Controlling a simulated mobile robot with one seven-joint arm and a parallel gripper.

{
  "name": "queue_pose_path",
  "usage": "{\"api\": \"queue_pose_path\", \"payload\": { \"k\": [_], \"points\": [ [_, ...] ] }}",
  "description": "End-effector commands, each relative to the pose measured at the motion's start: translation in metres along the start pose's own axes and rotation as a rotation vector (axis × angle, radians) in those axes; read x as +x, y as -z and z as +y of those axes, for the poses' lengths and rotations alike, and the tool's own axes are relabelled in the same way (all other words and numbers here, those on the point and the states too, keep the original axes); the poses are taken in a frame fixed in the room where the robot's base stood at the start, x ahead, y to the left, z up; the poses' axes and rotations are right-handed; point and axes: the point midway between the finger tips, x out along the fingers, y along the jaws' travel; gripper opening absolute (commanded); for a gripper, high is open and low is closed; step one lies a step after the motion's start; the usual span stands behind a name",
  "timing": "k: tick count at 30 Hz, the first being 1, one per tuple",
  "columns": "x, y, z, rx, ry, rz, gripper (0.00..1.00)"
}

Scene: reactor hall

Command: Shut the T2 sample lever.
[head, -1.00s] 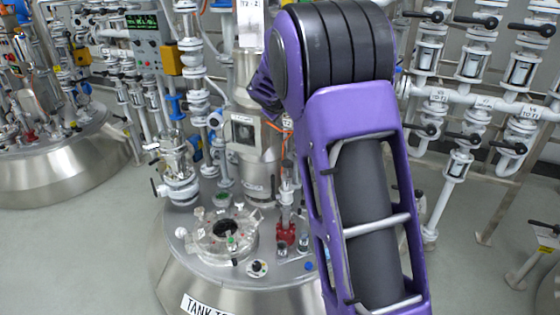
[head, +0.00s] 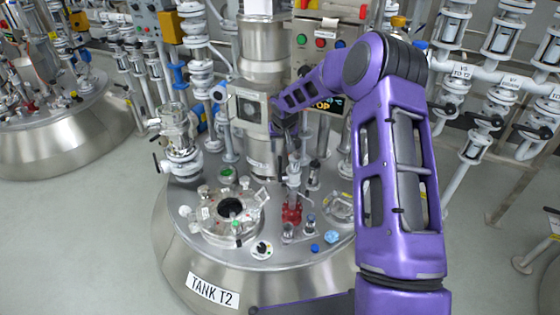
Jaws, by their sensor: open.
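Tank T2 (head: 213,290) stands in the middle of the head view, a steel vessel with a name plate on its front. A valve column (head: 183,150) with black handles rises at the left of its lid. I cannot tell which handle is the sample lever. A red fitting (head: 291,213) with a white pipe above it stands right of the round hatch (head: 231,212). My purple arm reaches in from the right. Its far end comes down beside the steel central column (head: 265,65), above the back of the lid. I cannot make out my gripper's fingers there.
A control box (head: 322,42) with coloured buttons stands behind my forearm. Pipe racks with black-handled valves (head: 487,122) fill the right side. Another steel tank (head: 65,145) stands at the left. Grey floor (head: 90,240) is clear at the front left.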

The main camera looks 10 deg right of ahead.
Motion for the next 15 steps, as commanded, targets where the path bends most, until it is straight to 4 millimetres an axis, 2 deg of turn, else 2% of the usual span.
{"api": "queue_pose_path", "payload": {
  "k": [1, 6, 15],
  "points": [
    [0.013, -0.001, -0.001, 0.001, 0.001, -0.003, 0.49],
    [0.047, -0.001, -0.001, 0.0, 0.001, -0.002, 0.49],
    [0.091, 0.0, 0.0, -0.001, 0.0, 0.0, 0.49]
  ]
}}
